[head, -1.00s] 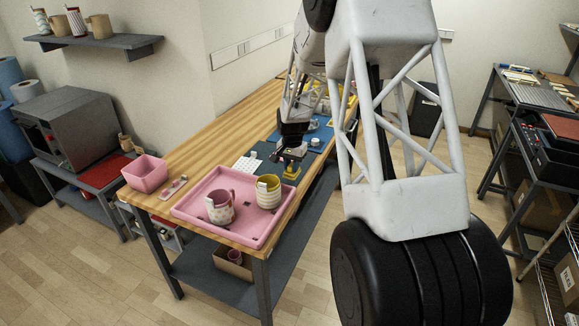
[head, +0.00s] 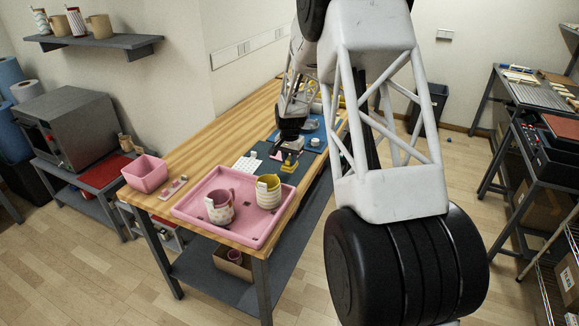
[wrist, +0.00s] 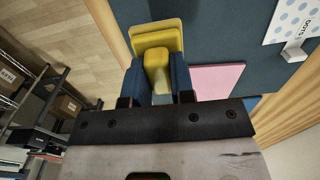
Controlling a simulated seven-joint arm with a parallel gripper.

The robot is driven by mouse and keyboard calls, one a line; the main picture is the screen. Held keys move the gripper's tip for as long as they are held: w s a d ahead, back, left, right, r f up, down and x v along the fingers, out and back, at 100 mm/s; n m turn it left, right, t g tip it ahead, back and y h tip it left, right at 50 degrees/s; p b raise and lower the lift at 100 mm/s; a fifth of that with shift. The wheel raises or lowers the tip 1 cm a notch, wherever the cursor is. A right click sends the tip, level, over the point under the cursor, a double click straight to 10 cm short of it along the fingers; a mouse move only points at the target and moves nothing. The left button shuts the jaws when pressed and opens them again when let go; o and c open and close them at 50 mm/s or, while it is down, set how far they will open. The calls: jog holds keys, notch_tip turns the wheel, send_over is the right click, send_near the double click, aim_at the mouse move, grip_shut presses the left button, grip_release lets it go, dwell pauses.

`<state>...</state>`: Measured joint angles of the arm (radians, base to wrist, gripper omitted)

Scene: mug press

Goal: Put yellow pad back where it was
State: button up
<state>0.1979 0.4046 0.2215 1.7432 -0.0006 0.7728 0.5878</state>
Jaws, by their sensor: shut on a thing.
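The yellow pad (wrist: 158,38) is a flat block with a raised grip. In the wrist view, the two blue fingers of my gripper (wrist: 156,78) are shut on that grip, one on each side. The pad is over or on the left edge of a dark blue mat (wrist: 218,35); I cannot tell whether it touches. In the head view, the yellow pad (head: 289,164) shows just below my gripper (head: 291,148), near the right edge of the wooden table. A pink flat pad (wrist: 216,80) lies on the mat beside my gripper.
A pink tray (head: 240,232) with a pink mug (head: 221,207) and a striped yellow mug (head: 268,192) stands at the table's near end. A dotted card (wrist: 290,22) lies on the mat. A pink bin (head: 145,173) is at the left. Bare wood (head: 215,142) is free along the back-left side.

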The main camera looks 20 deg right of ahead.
aim_at(289, 166)
jog(key=shift+f, duration=1.75)
jog(key=shift+f, duration=0.1)
jog(key=o, duration=0.9)
notch_tip(289, 166, up, 12)
jog(key=shift+r, duration=0.1)
